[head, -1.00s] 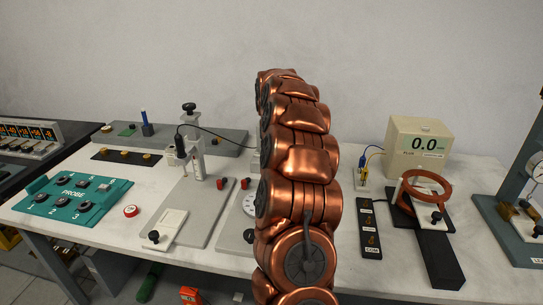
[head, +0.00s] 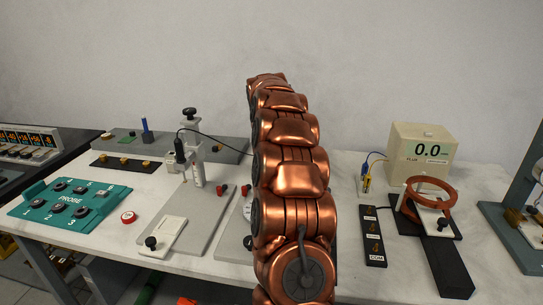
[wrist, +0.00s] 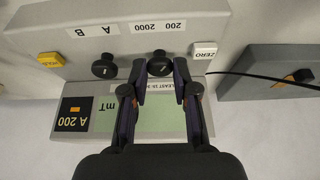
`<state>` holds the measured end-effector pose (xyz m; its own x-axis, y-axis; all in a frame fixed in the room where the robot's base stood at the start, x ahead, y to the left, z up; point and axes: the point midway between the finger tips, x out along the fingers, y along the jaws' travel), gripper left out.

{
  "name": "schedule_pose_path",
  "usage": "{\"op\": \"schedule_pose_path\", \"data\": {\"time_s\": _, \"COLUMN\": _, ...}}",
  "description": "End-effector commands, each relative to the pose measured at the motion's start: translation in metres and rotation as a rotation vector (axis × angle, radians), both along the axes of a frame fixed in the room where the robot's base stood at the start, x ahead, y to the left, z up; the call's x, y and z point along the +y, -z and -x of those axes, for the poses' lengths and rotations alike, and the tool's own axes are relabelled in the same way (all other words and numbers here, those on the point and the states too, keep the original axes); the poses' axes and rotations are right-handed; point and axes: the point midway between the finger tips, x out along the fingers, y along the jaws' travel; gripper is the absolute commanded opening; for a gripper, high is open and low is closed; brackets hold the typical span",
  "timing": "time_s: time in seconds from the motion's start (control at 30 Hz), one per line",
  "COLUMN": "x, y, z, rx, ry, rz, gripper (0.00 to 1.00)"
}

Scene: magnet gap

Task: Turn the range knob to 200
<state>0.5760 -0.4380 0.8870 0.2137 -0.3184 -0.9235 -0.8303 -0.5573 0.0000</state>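In the wrist view, upside down, a grey instrument shows a black range knob (wrist: 159,64) beside a label reading 200 and 2000. My gripper (wrist: 160,72) has one finger on each side of this knob, very close to it. Contact with the knob cannot be made out. A second black knob (wrist: 104,67), beside an A and B label, is just left of the fingers. A black panel (wrist: 74,113) reads A 200. A green display (wrist: 106,117) marked mT is partly covered by my gripper. In the head view my copper arm hides the instrument and gripper.
Close to the knob in the wrist view are a white ZERO button (wrist: 204,50), a yellow button (wrist: 50,59) and a black cable (wrist: 255,77).

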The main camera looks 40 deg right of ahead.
Motion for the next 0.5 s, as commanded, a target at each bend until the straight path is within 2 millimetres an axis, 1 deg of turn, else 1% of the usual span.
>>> {"op": "schedule_pose_path", "data": {"time_s": 0.03, "x": -0.0009, "y": -0.0006, "z": 0.0002, "rx": -0.001, "ry": 0.001, "rz": 0.001, "gripper": 0.33}}
{"op": "schedule_pose_path", "data": {"time_s": 0.2, "x": -0.0005, "y": -0.0002, "z": 0.0001, "rx": -0.001, "ry": 0.000, "rz": 0.001, "gripper": 0.51}}
{"op": "schedule_pose_path", "data": {"time_s": 0.23, "x": -0.0004, "y": -0.0002, "z": 0.0002, "rx": -0.001, "ry": 0.000, "rz": 0.001, "gripper": 0.53}}
{"op": "schedule_pose_path", "data": {"time_s": 0.5, "x": 0.0000, "y": -0.0004, "z": 0.0001, "rx": 0.000, "ry": 0.000, "rz": 0.000, "gripper": 0.53}}
